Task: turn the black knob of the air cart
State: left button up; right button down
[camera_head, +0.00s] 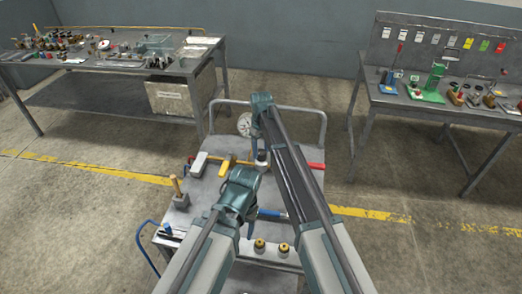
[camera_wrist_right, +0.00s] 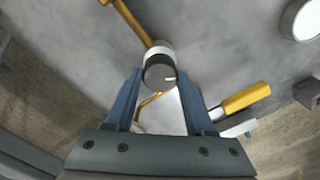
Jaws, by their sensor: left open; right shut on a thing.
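The black knob (camera_wrist_right: 160,72) is a short dark cylinder with a white mark on its face and a pale collar behind it. In the right wrist view it sits between the fingertips of my right gripper (camera_wrist_right: 160,78), which is shut on it. In the head view the knob (camera_head: 262,155) is partly hidden below my right gripper (camera_head: 262,146), on the cart (camera_head: 203,188). A brass pipe (camera_wrist_right: 132,20) runs to the knob's collar. My left gripper (camera_head: 238,212) is open and empty over the near part of the cart, apart from the knob.
A round white gauge (camera_head: 244,124) stands beyond the knob. Cluttered benches (camera_head: 180,68) stand behind left and right.

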jog(key=m, duration=0.4)
jog(key=shift+m, duration=0.4)
jog(key=shift+c, duration=1.3)
grip_release()
